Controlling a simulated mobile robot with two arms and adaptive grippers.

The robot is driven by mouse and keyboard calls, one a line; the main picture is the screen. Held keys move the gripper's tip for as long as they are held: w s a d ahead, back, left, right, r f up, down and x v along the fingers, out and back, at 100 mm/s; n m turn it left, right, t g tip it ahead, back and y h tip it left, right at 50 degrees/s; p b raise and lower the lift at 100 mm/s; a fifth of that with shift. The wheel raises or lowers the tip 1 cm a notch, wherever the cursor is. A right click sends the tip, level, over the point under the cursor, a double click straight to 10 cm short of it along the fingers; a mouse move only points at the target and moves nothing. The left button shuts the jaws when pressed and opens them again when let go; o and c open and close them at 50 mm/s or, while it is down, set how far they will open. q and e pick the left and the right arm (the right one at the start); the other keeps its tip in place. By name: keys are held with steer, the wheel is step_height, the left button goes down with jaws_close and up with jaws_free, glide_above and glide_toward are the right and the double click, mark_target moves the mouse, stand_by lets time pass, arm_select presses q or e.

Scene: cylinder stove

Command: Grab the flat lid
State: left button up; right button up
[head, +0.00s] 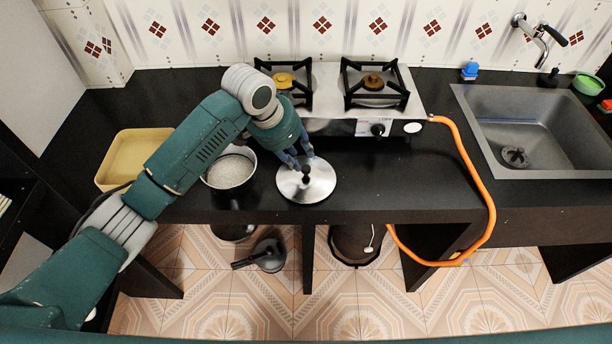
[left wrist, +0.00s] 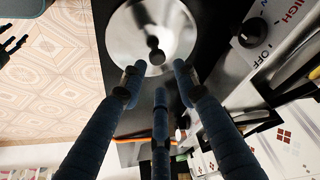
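The flat lid (head: 318,186) is a round shiny steel disc with a black knob in its middle. It lies on the black counter near the front edge, below the stove. It also shows at the top of the left wrist view (left wrist: 178,32). My left gripper (head: 301,162) reaches down over the lid from behind it. In the left wrist view its blue fingers (left wrist: 157,76) are spread apart, with the knob just beyond the tips. Nothing is between the fingers.
A pot (head: 230,170) with pale contents stands left of the lid, beside a yellow tray (head: 112,160). The stove (head: 330,90) is behind, with an orange hose (head: 478,180) at right. The sink (head: 545,110) is far right. Counter right of the lid is clear.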

mark_target(305, 168)
arm_select(q)
steer(key=shift+a+p+x, duration=0.2)
steer(key=shift+p+x, duration=0.5)
steer(key=shift+x, duration=2.65)
steer(key=shift+s, duration=0.2)
steer(key=shift+c, duration=0.2)
jaws_close()
